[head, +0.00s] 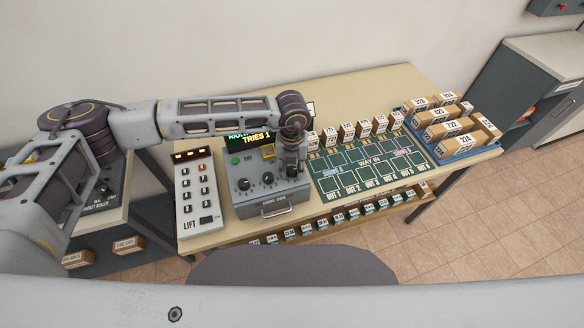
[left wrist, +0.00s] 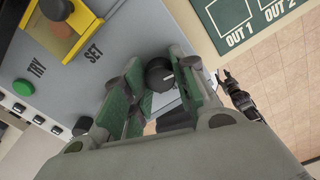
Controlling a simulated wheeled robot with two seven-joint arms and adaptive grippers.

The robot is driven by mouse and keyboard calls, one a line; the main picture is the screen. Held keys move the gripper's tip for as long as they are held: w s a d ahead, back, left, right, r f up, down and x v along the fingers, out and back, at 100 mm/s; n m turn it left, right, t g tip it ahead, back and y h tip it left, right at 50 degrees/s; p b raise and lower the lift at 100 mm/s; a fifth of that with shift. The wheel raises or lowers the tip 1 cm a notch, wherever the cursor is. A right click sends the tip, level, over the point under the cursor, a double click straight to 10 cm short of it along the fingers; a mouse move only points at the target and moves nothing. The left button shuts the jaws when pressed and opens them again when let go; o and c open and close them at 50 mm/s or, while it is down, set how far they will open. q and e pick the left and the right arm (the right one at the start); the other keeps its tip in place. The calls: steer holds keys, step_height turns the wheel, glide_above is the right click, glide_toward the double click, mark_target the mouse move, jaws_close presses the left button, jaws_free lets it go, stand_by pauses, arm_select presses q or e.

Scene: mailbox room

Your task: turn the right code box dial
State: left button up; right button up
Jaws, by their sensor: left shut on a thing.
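The grey code box (head: 273,203) stands on the table, with a display reading "TRIES 1", a green TRY button (head: 236,161) and a yellow-framed SET cover (head: 268,152). Its left dial (head: 243,186) and middle dial (head: 267,179) show clear. My left gripper (head: 292,170) points down over the right end of the box and hides the right dial in the head view. In the left wrist view the black right dial (left wrist: 160,73) sits between the green finger pads, and the gripper is shut on it. A small dark shape (left wrist: 240,97) beyond looks like my right gripper; its jaws are unclear.
A LIFT panel (head: 195,188) stands left of the box. A blue tray (head: 457,153) of boxes stands at the right end. The back of the table is clear.

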arm_select(q)
steer(key=shift+f+m+b, duration=0.1)
steer(key=shift+m+b, duration=2.5)
steer(key=shift+b, duration=1.05)
steer(key=shift+m, duration=0.3)
steer(key=shift+m+b, duration=0.5)
steer(key=shift+b, duration=0.45)
steer(key=shift+m, duration=0.3)
steer(key=shift+b, duration=0.35)
arm_select(e)
steer(key=w+d+f, duration=0.2)
steer(key=d+f, duration=0.2)
steer(key=f, duration=0.6)
steer(key=shift+w+d+t+h, duration=0.3)
steer(key=shift+w+d, duration=0.05)
steer(key=shift+d, duration=0.05)
arm_select(q)
steer(key=shift+r, duration=0.2)
